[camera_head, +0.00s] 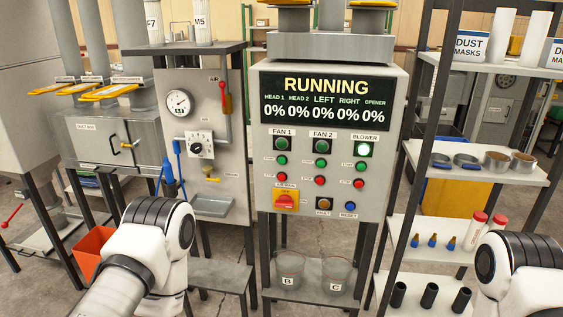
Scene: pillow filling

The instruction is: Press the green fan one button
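The control panel (240,150) stands upright in the middle, with its display reading RUNNING and 0% in every column. Under the FAN 1 label (282,132) are a dark green upper light or button (282,143), a green button (282,160) with a small label beside it, and a red button (281,180). FAN 2 (321,163) and BLOWER (361,166) have like columns; the top BLOWER light (362,149) glows bright. Parts of both my arms show at the lower left and lower right, but neither gripper is in view.
A gauge panel (178,104) is left, a dark-framed shelf (485,165) right.

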